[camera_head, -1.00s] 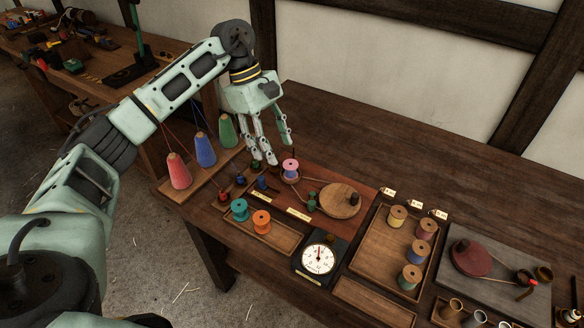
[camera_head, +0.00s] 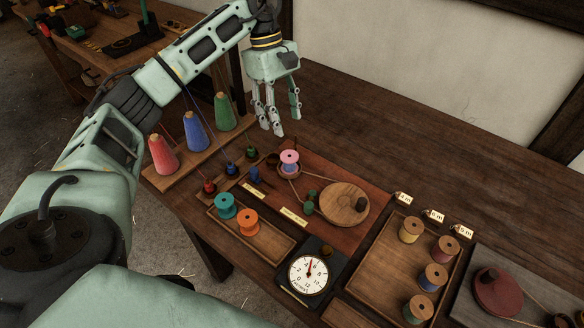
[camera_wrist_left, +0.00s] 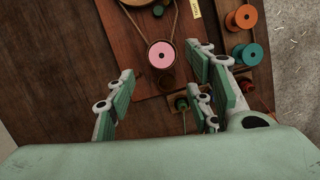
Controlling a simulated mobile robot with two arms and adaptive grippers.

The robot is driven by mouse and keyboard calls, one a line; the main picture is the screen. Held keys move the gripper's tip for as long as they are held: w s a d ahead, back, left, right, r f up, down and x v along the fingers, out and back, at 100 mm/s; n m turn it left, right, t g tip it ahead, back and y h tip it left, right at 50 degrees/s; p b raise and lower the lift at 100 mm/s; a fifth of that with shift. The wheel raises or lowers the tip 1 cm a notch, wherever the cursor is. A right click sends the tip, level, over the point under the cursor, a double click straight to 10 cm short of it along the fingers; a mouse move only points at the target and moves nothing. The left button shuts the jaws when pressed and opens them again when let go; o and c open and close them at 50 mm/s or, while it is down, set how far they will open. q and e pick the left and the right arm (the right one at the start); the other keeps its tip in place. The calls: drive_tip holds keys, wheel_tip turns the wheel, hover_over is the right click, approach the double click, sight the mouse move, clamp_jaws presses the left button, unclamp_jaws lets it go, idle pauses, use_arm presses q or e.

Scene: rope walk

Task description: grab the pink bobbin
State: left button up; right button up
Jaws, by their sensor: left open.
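The pink bobbin (camera_head: 289,160) stands upright on a small round holder at the back left of the reddish-brown winding board (camera_head: 350,228). A cord runs from that holder to a round wooden wheel (camera_head: 342,204). In the left wrist view the pink bobbin (camera_wrist_left: 162,55) shows from above, beyond the fingertips and roughly between them. My left gripper (camera_head: 282,126) is open and empty, with fingers pointing down, behind and above the bobbin. Its fingers (camera_wrist_left: 165,88) also show in the left wrist view. My right gripper is not in view.
A teal bobbin (camera_head: 225,206) and an orange bobbin (camera_head: 247,222) sit in a tray in front. Cones of red, blue and green thread (camera_head: 223,112) stand at left. A dial (camera_head: 308,274) and a tray of several bobbins (camera_head: 384,262) lie right. The back tabletop is clear.

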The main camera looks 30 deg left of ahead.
sight(291, 155)
use_arm(q)
drive_tip(key=x, duration=0.1)
drive_tip(key=b+x, duration=0.1)
drive_tip(key=x, duration=0.2)
drive_tip(key=shift+w+a+f+b, duration=0.25)
drive_tip(key=shift+f+b, duration=0.05)
drive_tip(key=shift+b, duration=0.05)
drive_tip(key=p+x, duration=0.1)
drive_tip(key=x, duration=0.4)
drive_tip(key=shift+d+f+p, duration=0.15)
drive_tip(key=shift+f+p, duration=0.05)
drive_tip(key=shift+p, duration=0.15)
drive_tip(key=shift+f, duration=0.4)
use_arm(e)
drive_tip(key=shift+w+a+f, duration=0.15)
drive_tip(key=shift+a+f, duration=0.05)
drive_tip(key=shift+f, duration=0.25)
use_arm(q)
drive_tip(key=c, duration=1.1)
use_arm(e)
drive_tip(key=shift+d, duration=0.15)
